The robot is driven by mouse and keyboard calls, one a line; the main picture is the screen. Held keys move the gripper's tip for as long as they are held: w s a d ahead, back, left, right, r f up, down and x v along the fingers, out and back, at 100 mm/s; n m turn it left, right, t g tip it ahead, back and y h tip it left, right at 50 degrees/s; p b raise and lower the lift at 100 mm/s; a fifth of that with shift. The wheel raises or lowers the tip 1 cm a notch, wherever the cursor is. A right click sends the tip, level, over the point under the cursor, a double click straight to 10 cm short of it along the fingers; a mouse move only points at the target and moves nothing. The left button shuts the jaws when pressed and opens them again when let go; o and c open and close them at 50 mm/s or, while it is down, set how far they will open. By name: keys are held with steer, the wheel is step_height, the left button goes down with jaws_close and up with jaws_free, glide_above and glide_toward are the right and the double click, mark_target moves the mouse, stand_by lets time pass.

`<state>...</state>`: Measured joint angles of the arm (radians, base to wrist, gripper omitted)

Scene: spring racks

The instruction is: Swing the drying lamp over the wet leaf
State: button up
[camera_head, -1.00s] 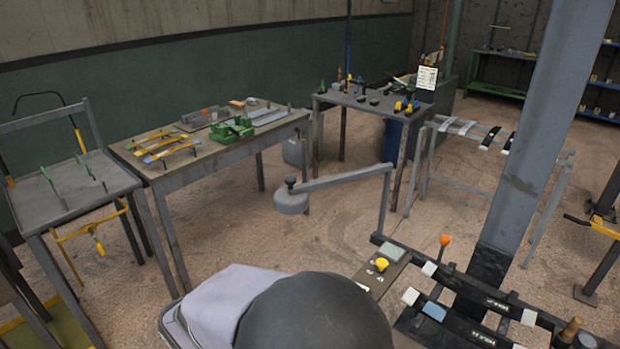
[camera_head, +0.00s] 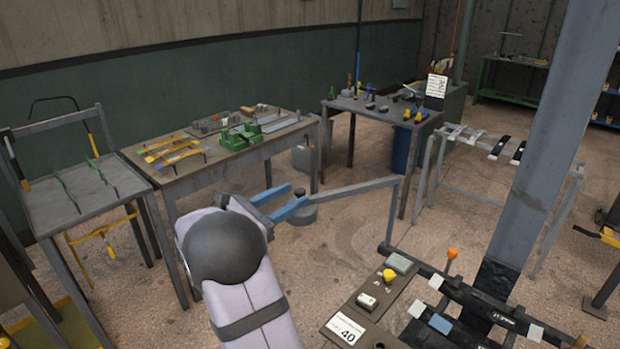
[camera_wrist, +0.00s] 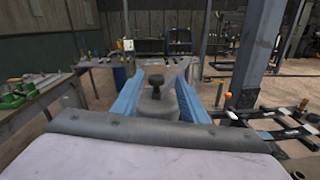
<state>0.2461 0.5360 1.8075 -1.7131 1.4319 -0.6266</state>
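The drying lamp, a round grey head (camera_head: 304,216) with a dark knob (camera_head: 299,192), hangs on a grey swing arm (camera_head: 350,190) from a thin post. My gripper (camera_head: 299,194) is open, its blue fingers pointing at the lamp. In the wrist view the knob (camera_wrist: 156,82) shows between the spread fingers (camera_wrist: 158,85), with a gap on each side. I cannot tell which leaf is the wet one. Several dark and pale leaves (camera_head: 501,146) lie across a grey stand behind and to the right of the lamp.
A panel (camera_head: 345,322) with a yellow knob (camera_head: 388,274) and a "40" label stands at front right, beside a black rack (camera_head: 490,314). A grey pillar (camera_head: 540,150) rises there. A workbench (camera_head: 175,183) with yellow leaves stands left. Open floor lies under the lamp.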

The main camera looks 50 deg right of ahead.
steer(key=shift+w+d+r+n+t, duration=0.2)
steer(key=shift+d+n+t, duration=0.15)
steer(key=shift+n, duration=0.45)
steer(key=shift+d+f+n+p, duration=0.15)
steer(key=shift+f+n+p, duration=0.2)
steer(key=shift+n, duration=0.05)
steer(key=shift+d+r+p, duration=0.1)
steer(key=shift+d+p, duration=0.4)
steer(key=shift+d, duration=0.3)
steer(key=shift+d+p, duration=1.35)
steer(key=shift+d, duration=1.5)
jaws_close()
